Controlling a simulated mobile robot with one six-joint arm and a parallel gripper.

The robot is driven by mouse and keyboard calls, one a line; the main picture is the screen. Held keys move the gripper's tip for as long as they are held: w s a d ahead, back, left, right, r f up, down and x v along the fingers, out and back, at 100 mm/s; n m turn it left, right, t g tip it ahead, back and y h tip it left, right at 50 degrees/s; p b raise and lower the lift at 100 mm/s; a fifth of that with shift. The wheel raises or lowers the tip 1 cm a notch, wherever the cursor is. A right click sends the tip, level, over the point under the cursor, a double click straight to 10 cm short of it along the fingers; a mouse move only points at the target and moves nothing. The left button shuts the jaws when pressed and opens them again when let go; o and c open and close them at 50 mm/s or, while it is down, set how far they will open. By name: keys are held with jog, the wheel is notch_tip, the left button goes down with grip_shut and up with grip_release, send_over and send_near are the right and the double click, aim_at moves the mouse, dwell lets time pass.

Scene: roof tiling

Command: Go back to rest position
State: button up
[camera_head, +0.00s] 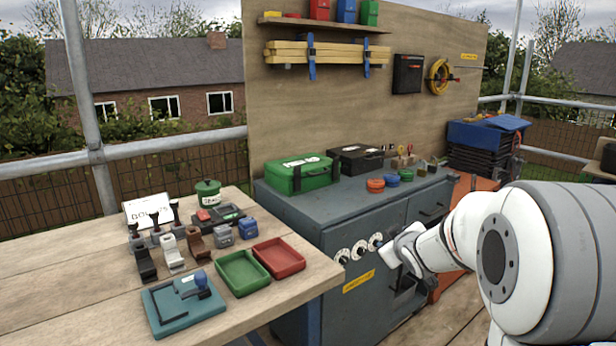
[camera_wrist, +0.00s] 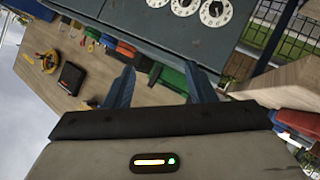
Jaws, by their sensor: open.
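My gripper (camera_wrist: 159,70) is open and empty in the wrist view. Its two blue fingers stand apart with nothing between them. In the head view, the white end of my arm reaches in from the right, in front of the grey cabinet (camera_head: 300,216) and just right of its white dials (camera_head: 359,249). My fingers are small and hard to make out there. The wrist view is tilted and shows the same dials (camera_wrist: 215,12) beyond the fingers.
A wooden table (camera_head: 60,290) at left holds a green tray (camera_head: 242,272), a red tray (camera_head: 278,258), a teal fixture (camera_head: 182,303) and several small blocks. A green case (camera_head: 300,176) and a black case (camera_head: 356,158) stand on the cabinet. A wooden board (camera_head: 340,100) rises behind.

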jog(key=s+a+r+m+g+p, duration=0.2)
jog(key=s+r+g+p, duration=0.1)
jog(key=s, duration=0.8)
jog(key=s+a+r+m+g+p, duration=0.2)
jog(key=s+r+g+p, duration=0.2)
jog(key=s, duration=0.8)
jog(key=s+a+r+m+g+p, duration=0.2)
jog(key=s+r+m+g+p, duration=0.1)
jog(key=s+r+p, duration=0.4)
jog(key=s+p, duration=0.2)
jog(key=s, duration=0.2)
jog(key=shift+s+a+r+p, duration=0.2)
jog(key=shift+a+p, duration=0.05)
jog(key=shift+p, duration=0.15)
jog(key=shift+c, duration=0.2)
